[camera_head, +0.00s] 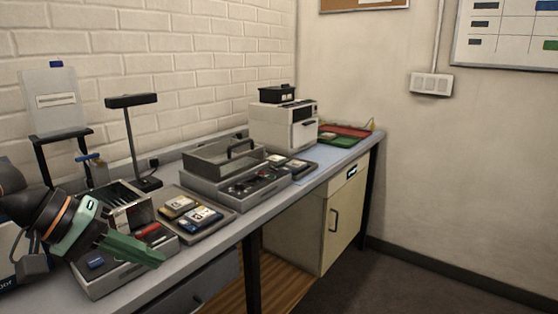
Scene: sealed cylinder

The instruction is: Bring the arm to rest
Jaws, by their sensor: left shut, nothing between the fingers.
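My left arm comes in from the left edge, dark with an orange ring. Its left gripper (158,258) has green fingers that lie together, pointing right and a little down, with nothing between them. The fingers are over a grey open tray (97,287) at the near end of the bench. I cannot tell whether they touch it. The gripper hides part of that tray. My right gripper is not in view.
The long bench (212,250) runs along the brick wall. Beside the gripper are a slotted metal rack (125,199) and a tray of small devices (222,227). Open floor lies right.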

